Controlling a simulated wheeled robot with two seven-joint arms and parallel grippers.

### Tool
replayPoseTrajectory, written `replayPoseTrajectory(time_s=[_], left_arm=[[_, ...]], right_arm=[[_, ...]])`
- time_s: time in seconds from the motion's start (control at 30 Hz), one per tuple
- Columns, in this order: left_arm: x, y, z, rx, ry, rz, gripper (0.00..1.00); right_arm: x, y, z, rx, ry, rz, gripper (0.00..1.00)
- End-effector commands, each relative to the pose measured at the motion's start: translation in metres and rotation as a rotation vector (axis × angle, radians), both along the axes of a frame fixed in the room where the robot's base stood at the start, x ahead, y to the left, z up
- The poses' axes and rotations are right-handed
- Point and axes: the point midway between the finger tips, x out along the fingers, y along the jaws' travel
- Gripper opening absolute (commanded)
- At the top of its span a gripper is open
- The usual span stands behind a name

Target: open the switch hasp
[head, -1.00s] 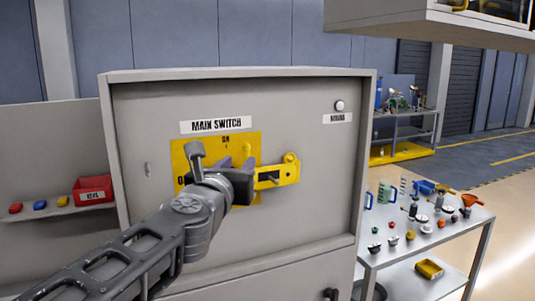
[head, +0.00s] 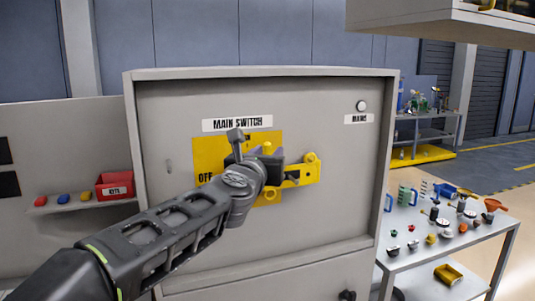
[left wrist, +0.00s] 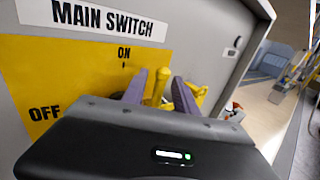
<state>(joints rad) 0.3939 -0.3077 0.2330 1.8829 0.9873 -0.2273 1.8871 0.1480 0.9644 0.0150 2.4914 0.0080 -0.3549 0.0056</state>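The main switch's yellow plate (head: 211,153) is on the front of a grey cabinet, with ON and OFF marks. The yellow hasp (head: 306,172), a slotted bar with a round knob at its right end, reaches out to the right of the plate. My left gripper (head: 266,153) is in front of the plate and hides the hasp's left part. In the left wrist view, its two purple-grey fingers (left wrist: 160,88) stand apart, with a yellow post (left wrist: 158,88) between them. Small gaps seem to show beside the post. My right gripper is not in view.
A red keys bin (head: 114,187) sits on a small shelf at left. A table (head: 440,238) with several small parts stands right of the cabinet. A grey overhead cabinet (head: 430,20) hangs at upper right. A white MAINS lamp (head: 361,106) is on the panel.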

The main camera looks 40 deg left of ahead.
Motion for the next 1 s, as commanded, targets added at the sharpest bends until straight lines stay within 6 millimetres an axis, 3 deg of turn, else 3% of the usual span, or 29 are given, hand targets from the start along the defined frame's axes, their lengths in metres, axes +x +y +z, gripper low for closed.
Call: replayPoseTrajectory(time_s=[0.23,0.67,1.0], left_arm=[[0.0006,0.0004,0.0001,0.000,0.000,0.000,0.35],[0.0003,0.0002,0.0002,0.001,0.000,0.000,0.00],[0.0004,0.0001,0.0002,0.001,-0.001,0.000,0.00]], right_arm=[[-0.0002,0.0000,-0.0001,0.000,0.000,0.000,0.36],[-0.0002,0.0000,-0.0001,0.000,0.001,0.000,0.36],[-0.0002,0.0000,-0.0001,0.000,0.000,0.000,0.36]])
